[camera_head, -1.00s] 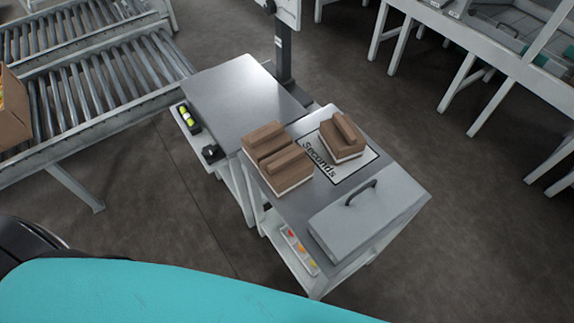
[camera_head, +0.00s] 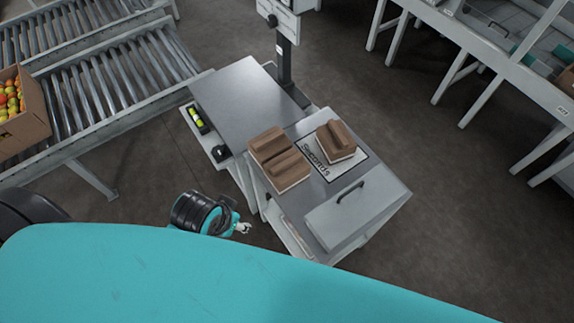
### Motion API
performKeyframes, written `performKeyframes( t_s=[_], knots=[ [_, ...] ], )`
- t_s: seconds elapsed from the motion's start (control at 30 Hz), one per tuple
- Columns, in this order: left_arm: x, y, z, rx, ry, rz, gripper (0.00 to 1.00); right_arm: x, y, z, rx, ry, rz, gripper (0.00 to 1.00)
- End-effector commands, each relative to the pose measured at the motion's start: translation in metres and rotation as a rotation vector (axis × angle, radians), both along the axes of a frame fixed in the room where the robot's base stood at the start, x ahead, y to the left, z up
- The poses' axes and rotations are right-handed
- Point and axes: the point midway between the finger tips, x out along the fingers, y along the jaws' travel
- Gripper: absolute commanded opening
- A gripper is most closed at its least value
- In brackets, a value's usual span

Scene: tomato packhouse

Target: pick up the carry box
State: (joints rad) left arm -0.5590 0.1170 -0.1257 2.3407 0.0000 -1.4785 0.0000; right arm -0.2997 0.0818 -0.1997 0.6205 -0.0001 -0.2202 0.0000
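A flat grey box with a dark arched handle (camera_head: 349,191), which fits the carry box (camera_head: 345,216), lies on the near right end of the steel-topped table (camera_head: 385,172). Its handle is on top and nothing holds it. My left gripper (camera_head: 243,228) shows small and pale at the end of a black and teal arm part, left of the table's near side and apart from the box. I cannot tell whether its fingers are open or shut. My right gripper is not in view.
Brown cartons (camera_head: 279,164) stand beside the box, another carton (camera_head: 337,145) is on a "Seconds" mat (camera_head: 352,162). A steel bench (camera_head: 245,100) adjoins behind. A roller conveyor (camera_head: 110,90) with a tomato carton (camera_head: 30,125) is at left. Open floor (camera_head: 440,210) lies to the right.

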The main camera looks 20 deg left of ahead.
Motion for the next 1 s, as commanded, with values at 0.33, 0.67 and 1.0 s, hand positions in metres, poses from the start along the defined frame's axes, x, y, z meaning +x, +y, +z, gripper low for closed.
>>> performKeyframes(
  t_s=[0.33,0.67,1.0],
  knots=[
    [0.015,-0.006,0.051,-0.019,-0.030,-0.071,0.46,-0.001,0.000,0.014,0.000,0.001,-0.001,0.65],
    [0.084,-0.020,0.048,-0.051,-0.056,-0.263,0.46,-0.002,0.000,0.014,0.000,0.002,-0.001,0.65],
    [0.175,-0.015,0.072,-0.065,-0.078,-0.472,0.46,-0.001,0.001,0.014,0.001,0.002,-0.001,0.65]
  ],
)
